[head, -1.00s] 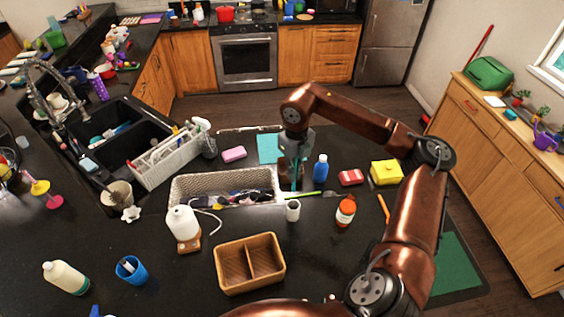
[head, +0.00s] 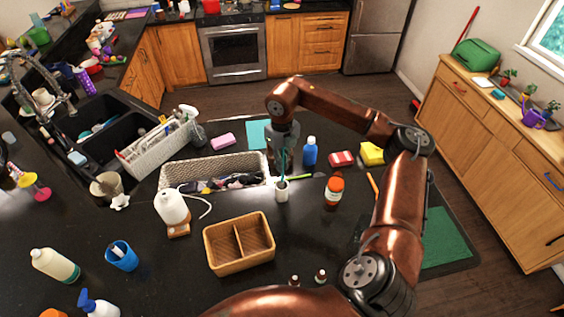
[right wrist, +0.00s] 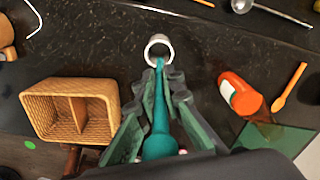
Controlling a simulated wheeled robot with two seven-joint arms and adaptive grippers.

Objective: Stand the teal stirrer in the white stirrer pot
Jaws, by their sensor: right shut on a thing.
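The teal stirrer (head: 282,164) is held by my right gripper (head: 283,152), pointing down. The white stirrer pot (head: 282,193) stands upright on the dark counter, directly below the gripper. In the right wrist view, the stirrer (right wrist: 159,105) runs between the shut fingers of my right gripper (right wrist: 160,95). Its far end reaches the mouth of the pot (right wrist: 158,43). I cannot tell how deep the tip is. My left gripper is not in view.
An orange-capped bottle (head: 333,192) stands right of the pot, with a blue bottle (head: 310,153) behind. A divided wicker basket (head: 239,244) sits in front on the left. A wire basket of utensils (head: 170,175) lies left of the pot. Bare counter lies in front of the pot.

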